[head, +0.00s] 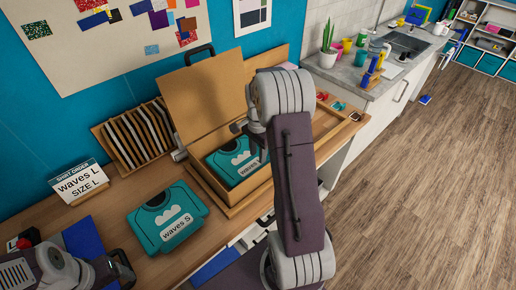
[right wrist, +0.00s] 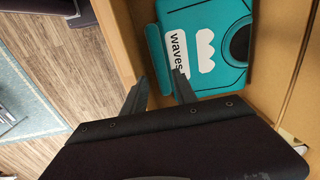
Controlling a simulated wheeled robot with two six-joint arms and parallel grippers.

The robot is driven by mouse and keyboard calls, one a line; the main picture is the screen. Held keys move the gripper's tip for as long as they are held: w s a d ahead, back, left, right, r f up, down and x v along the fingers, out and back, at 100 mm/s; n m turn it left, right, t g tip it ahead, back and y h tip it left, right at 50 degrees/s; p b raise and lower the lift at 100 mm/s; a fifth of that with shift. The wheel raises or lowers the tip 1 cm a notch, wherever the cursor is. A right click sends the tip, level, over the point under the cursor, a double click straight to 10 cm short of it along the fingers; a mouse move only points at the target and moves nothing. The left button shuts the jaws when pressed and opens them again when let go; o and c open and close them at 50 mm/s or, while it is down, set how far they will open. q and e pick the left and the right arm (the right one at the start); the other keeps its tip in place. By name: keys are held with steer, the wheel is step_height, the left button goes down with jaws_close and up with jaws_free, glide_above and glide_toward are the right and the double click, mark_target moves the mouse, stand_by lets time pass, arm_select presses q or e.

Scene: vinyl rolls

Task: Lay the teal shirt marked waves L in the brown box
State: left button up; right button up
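A folded teal shirt with a white wave print and a "waves" label (head: 226,163) lies flat inside the open brown box (head: 233,206). Its size letter is hidden by my gripper; the shirt also shows in the right wrist view (right wrist: 205,50). My right gripper (head: 257,152) is above the front right of this shirt. Another folded teal shirt, labelled "waves S" (head: 165,220), lies on the table left of the box. My left gripper (head: 120,265) is at the lower left, apart from both shirts.
The box lid (head: 205,95) stands open behind it. An order sign (head: 80,183) reads "waves L SIZE L". A blue sheet (head: 85,240) lies at the left. A tray with small items (head: 330,120) is right of the box.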

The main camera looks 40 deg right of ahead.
step_height(320, 180, up, 4)
steer(key=s+a+f+n, duration=0.1)
steer(key=s+a+n, duration=0.5)
steer(key=a+n, duration=0.2)
steer(key=s+a+f+n+t, duration=0.1)
steer(key=s+a+f+n, duration=0.1)
steer(key=s+a+n, duration=0.5)
steer(key=a+n, duration=0.1)
steer(key=a, duration=0.2)
steer(key=shift+n, duration=0.4)
steer(key=shift+a, duration=0.2)
